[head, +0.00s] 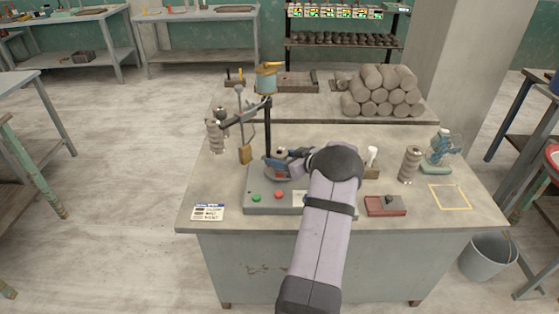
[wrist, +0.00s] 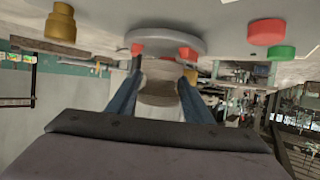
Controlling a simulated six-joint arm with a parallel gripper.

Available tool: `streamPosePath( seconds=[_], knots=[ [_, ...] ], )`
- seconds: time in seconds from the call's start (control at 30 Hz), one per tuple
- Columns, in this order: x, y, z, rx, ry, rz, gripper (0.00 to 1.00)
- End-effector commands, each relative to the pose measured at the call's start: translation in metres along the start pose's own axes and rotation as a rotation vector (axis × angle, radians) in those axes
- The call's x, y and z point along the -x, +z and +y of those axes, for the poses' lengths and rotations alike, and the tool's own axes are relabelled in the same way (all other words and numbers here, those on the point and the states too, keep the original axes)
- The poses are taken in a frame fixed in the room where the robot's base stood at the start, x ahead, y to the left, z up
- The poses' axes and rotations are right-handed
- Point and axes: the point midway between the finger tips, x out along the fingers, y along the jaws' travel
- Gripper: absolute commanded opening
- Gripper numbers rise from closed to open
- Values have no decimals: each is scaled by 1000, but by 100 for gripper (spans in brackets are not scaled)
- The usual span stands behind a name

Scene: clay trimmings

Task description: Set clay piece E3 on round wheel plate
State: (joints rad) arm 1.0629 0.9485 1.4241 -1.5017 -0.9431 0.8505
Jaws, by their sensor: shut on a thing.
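My gripper (head: 279,161) is low over the machine base (head: 256,202) on the bench. In the wrist view, which looks upside down, its blue fingers with red tips (wrist: 163,51) are shut on a grey-brown rounded clay piece (wrist: 160,82). No mark can be read on it. The grey round wheel plate (wrist: 165,37) is right at the fingertips. I cannot tell whether the piece touches the plate. In the head view, the plate (head: 272,176) is partly hidden by my gripper and arm.
A dark post with a brass weight (head: 245,154) stands close left of my gripper. A ribbed stack (head: 409,164) and glass apparatus (head: 440,152) stand at right. A red tray (head: 386,210) holds a dark lump. A yellow-outlined square (head: 449,197) is empty. Clay rolls (head: 383,92) are piled behind.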

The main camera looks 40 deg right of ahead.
Motion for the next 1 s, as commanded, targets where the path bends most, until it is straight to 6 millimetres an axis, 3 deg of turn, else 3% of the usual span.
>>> streamPosePath(
  seconds=[0.1,0.53,0.57,0.63,1.0],
  knots=[
    [-4,9,0,0,0,2,17],
    [-6,14,0,2,1,2,17],
    [-6,14,0,1,1,1,51],
    [-6,14,0,1,0,0,65],
    [-5,11,0,1,1,1,65]
  ],
)
